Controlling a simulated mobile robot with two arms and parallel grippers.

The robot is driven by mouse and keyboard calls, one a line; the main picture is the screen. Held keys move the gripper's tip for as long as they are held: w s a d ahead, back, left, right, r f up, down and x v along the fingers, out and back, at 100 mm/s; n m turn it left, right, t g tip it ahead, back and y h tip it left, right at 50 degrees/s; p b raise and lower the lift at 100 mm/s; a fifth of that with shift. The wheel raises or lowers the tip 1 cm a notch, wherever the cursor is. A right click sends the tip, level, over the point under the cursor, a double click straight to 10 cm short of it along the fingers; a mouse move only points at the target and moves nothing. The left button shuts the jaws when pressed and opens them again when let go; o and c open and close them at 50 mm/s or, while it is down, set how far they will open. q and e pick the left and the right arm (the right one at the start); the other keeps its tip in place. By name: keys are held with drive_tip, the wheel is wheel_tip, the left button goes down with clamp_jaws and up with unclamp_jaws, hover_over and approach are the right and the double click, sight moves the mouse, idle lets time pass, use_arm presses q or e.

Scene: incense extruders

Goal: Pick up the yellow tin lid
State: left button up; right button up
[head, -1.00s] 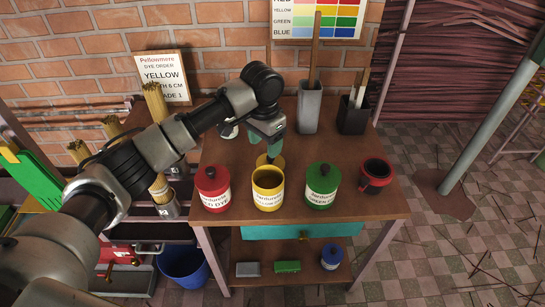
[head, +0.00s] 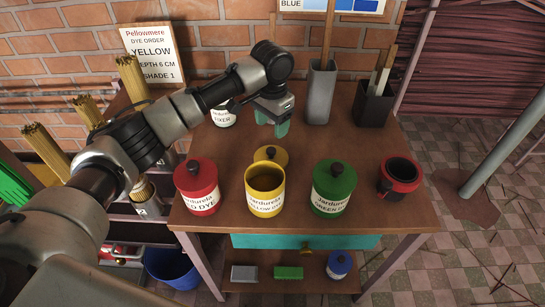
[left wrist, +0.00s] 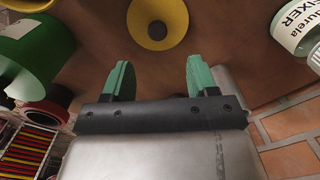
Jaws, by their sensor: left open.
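The yellow tin lid (head: 271,154) lies on the table just behind the open yellow dye tin (head: 265,190), which hides its near part. In the left wrist view the lid (left wrist: 157,12) shows its dark knob, beyond the fingertips. My left gripper (head: 272,127) is open and empty, with green fingers, behind the lid and apart from it in the head view. In the left wrist view the gripper (left wrist: 157,77) has nothing between its fingers. My right gripper is not in view.
The red tin (head: 197,187) and green tin (head: 333,187) flank the yellow tin. A dark red-banded pot (head: 400,177) stands at right. A white fixer tin (head: 223,117) stands left of the gripper. Grey (head: 319,92) and black (head: 374,103) holders stand at the back.

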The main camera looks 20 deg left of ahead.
sight(271, 149)
use_arm(q)
drive_tip(key=f, duration=0.9)
drive_tip(key=shift+s+b, duration=0.35)
drive_tip(key=shift+c, duration=0.3)
drive_tip(key=c, duration=1)
drive_tip(key=shift+r, duration=0.15)
